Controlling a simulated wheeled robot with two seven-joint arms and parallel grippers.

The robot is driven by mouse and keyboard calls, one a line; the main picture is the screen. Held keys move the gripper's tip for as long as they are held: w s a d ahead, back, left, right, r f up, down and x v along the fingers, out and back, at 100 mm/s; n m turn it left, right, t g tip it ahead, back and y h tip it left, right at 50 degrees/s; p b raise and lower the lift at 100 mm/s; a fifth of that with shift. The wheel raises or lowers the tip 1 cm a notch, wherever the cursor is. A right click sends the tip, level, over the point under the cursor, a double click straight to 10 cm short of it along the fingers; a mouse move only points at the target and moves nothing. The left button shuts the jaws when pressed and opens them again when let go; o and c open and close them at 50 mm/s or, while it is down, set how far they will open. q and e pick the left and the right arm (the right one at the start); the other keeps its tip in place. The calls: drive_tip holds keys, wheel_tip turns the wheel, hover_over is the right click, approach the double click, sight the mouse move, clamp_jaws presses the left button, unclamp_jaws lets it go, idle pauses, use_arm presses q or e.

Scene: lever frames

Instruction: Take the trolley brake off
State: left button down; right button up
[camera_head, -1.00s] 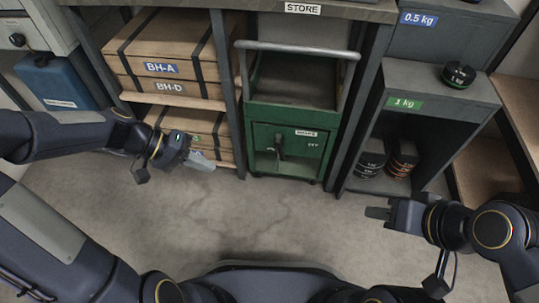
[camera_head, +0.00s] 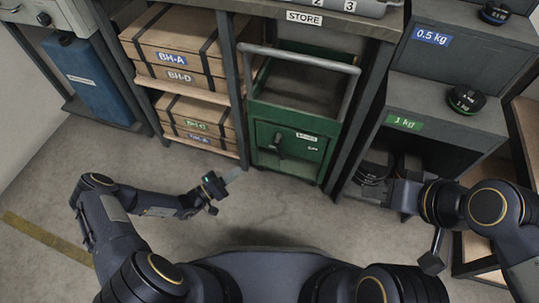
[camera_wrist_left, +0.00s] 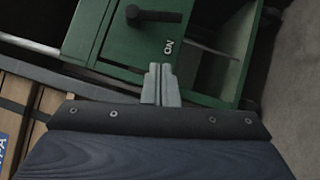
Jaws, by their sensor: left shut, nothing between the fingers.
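The green trolley (camera_head: 307,88) stands in the bay under the STORE sign, with a grey push handle. Its front panel carries a BRAKE label (camera_head: 307,137) and a black brake lever (camera_head: 277,146), which points roughly downward. The lever also shows at the top of the left wrist view (camera_wrist_left: 155,15), beside a small white marking. My left gripper (camera_head: 233,175) is below and left of the lever, apart from it. Its fingers (camera_wrist_left: 160,82) are together and empty. My right gripper (camera_head: 368,181) is at the dark weight shelf; its finger opening is unclear.
Boxes labelled BH-A and BH-D (camera_head: 177,77) sit on shelves left of the trolley. A dark post (camera_head: 232,85) stands between them. The weight shelf (camera_head: 420,108) is on the right. The floor (camera_head: 290,210) in front is clear.

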sight(280, 150)
use_arm(q)
drive_tip(key=shift+s+d+f+n+t+y, duration=0.1)
drive_tip(key=shift+d+f+n+t+y, duration=0.05)
drive_tip(key=shift+f+n+t, duration=0.2)
drive_tip(key=shift+s+d+f+n+t+y, duration=0.15)
drive_tip(key=shift+f+t, duration=0.1)
drive_tip(key=shift+f, duration=0.2)
drive_tip(key=shift+w, duration=0.1)
drive_tip(key=s+d+b+x, duration=0.1)
drive_tip(key=b+x, duration=0.3)
drive_tip(key=x, duration=0.8)
drive_tip(key=shift+s+d+r, duration=0.35)
drive_tip(key=shift+d+r, duration=0.05)
drive_tip(key=shift+d, duration=0.3)
